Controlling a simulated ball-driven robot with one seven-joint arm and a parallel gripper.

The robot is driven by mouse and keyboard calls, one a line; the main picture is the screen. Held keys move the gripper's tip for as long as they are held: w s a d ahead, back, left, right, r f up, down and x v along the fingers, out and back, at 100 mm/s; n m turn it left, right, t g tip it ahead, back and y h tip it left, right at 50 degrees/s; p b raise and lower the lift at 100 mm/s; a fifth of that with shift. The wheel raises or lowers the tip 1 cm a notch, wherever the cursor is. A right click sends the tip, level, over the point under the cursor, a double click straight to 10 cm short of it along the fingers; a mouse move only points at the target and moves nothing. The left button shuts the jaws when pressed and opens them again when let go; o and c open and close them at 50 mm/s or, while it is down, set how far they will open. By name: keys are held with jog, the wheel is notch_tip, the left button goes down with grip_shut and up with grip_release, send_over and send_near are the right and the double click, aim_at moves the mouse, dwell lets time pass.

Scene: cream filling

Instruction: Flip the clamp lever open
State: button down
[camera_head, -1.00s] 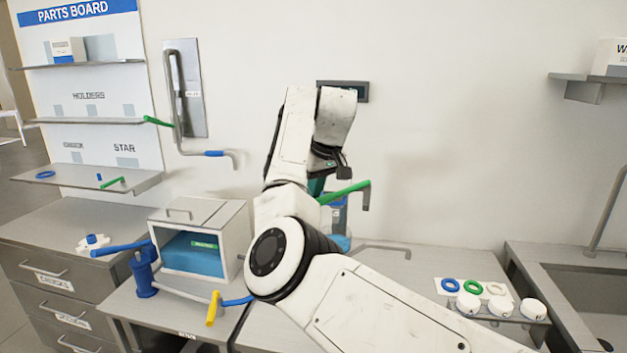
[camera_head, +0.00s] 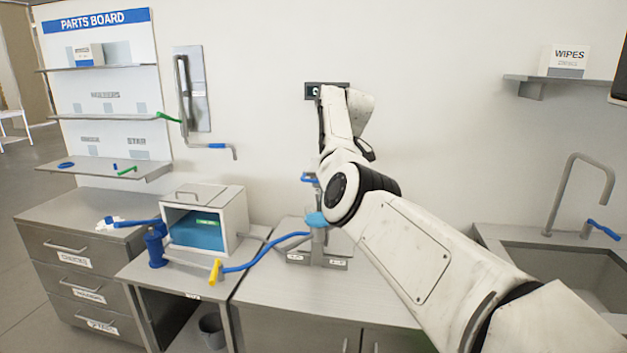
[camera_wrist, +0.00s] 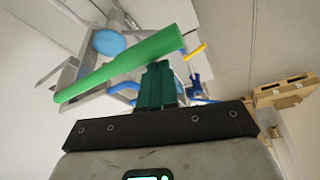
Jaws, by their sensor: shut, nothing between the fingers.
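A long green lever (camera_wrist: 130,64), likely the clamp lever, crosses the wrist view on a slant. My gripper (camera_wrist: 157,70) is shut and empty, with its dark green fingers meeting close at the lever's side. I cannot tell whether the fingertips touch the lever. Beyond the lever is a grey metal fixture with a round blue part (camera_wrist: 109,42). In the head view, the grey fixture base (camera_head: 318,260) stands on the bench against the wall. My arm hides the green lever, the gripper and the fixture's right side there.
A box with a blue inside (camera_head: 208,216) and a blue pump-like device (camera_head: 156,246) stand further left. A sink (camera_head: 570,275) with a tap is at right. The bench front (camera_head: 290,305) is clear.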

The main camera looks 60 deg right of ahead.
jog(key=shift+s+d+f, duration=0.1)
jog(key=shift+s, duration=0.35)
